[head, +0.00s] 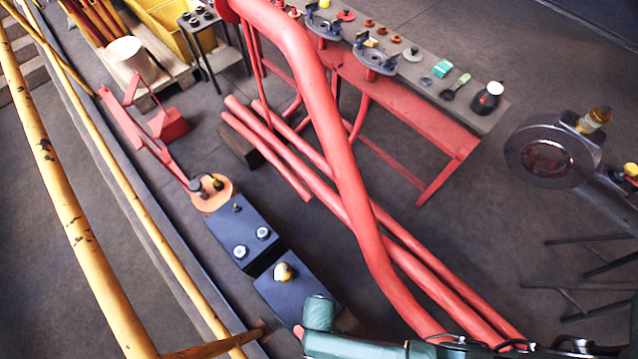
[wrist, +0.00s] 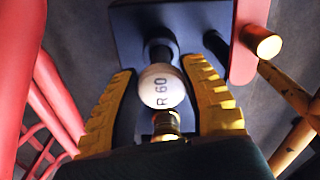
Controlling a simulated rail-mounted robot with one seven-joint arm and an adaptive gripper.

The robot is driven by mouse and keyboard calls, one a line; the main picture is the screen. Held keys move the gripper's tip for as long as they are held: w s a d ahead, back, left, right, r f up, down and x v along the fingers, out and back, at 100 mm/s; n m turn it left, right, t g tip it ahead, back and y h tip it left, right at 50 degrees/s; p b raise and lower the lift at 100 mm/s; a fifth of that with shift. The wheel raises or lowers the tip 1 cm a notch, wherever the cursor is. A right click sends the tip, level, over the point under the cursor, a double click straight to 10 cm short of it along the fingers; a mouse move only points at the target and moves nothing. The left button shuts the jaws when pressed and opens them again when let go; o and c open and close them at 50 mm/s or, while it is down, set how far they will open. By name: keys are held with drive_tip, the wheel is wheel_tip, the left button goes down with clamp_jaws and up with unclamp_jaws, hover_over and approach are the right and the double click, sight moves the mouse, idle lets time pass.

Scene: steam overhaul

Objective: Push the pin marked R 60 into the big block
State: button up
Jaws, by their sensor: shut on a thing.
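In the wrist view my gripper (wrist: 162,75) has its two yellow ridged fingers on both sides of the pin marked R 60 (wrist: 161,88), shut on it. The pin's pale round end faces the camera with its lettering sideways. A dark shaft or collar lies beyond it, in front of a dark blue block face (wrist: 130,30). How deep the pin sits is hidden. In the head view two dark blue blocks stand on the floor, one (head: 235,232) with silver knobs and one (head: 292,291) with a brass knob. Which one is the big block I cannot tell. My gripper is not visible there.
A red part with a brass end (wrist: 264,43) is close to the right finger. Long red pipes (head: 330,190) run right of the blocks. Yellow railings (head: 75,230) run along the left. A red-legged bench (head: 440,118) with small parts stands behind.

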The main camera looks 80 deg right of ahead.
idle(0.3)
drive_tip(key=shift+w+f+b, duration=0.1)
drive_tip(key=shift+f+b, duration=0.85)
drive_tip(key=shift+f, duration=0.55)
drive_tip(key=o, duration=1.2)
drive_tip(key=shift+o, duration=0.2)
wheel_tip(320, 180, up, 12)
drive_tip(key=shift+r, duration=0.1)
